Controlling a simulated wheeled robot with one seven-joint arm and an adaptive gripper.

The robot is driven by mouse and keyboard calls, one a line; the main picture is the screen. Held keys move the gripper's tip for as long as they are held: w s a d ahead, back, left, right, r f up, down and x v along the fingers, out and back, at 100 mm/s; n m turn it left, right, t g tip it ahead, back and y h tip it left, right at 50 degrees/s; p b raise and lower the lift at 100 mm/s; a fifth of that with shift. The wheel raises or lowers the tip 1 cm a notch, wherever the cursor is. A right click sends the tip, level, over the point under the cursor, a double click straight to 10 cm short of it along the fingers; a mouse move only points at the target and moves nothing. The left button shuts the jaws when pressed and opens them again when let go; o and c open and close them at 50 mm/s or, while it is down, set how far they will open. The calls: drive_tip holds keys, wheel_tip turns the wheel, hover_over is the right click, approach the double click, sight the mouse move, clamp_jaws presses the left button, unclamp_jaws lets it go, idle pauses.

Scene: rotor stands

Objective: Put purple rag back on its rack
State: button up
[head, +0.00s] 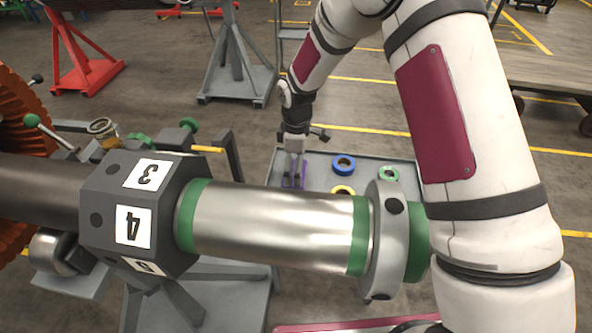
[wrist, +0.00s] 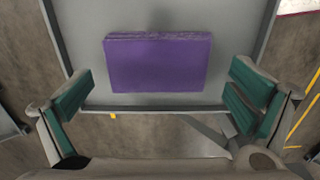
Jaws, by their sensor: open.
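The purple rag (wrist: 158,64) lies flat, as a folded rectangle, on a grey tray-like surface (wrist: 90,20) in the wrist view. In the head view a small part of the rag (head: 301,174) shows beside my gripper (head: 294,178), above the same grey surface. In the wrist view my gripper (wrist: 160,105) is open, with its green-padded fingers wide apart at left and right. The rag is ahead of the fingers and not between them. Nothing is held. I cannot make out the rag's rack in either view.
A blue ring (head: 343,163), a yellow ring (head: 343,190) and a green ring (head: 388,174) lie on the grey surface. A large metal shaft (head: 280,225) with a numbered block (head: 130,212) crosses in front. Red and grey stands are at the back left.

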wheel_tip(320, 180, up, 10)
drive_tip(key=s+d+r+m+t, duration=0.1)
drive_tip(key=s+d+r+m, duration=0.4)
drive_tip(key=r, duration=0.4)
drive_tip(key=s+d+r+m+t, duration=0.1)
drive_tip(key=s+d+r+m, duration=0.1)
drive_tip(key=s+d+r, duration=0.45)
drive_tip(key=s+d+r+m, duration=0.1)
drive_tip(key=s+r+m, duration=0.1)
drive_tip(key=s, duration=0.5)
drive_tip(key=s+d+r+m+t, duration=0.1)
drive_tip(key=s+d+r+m, duration=0.1)
drive_tip(key=s, duration=0.5)
drive_tip(key=s+d+r+m, duration=0.1)
drive_tip(key=s+r+m, duration=0.1)
drive_tip(key=s+m, duration=0.2)
drive_tip(key=shift+s+d, duration=0.15)
drive_tip(key=shift+s, duration=0.55)
drive_tip(key=shift+s+d, duration=0.15)
drive_tip(key=shift+s, duration=0.55)
drive_tip(key=shift+s+f+m+t, duration=0.15)
drive_tip(key=shift+s+m+t, duration=0.15)
drive_tip(key=shift+s+m, duration=0.15)
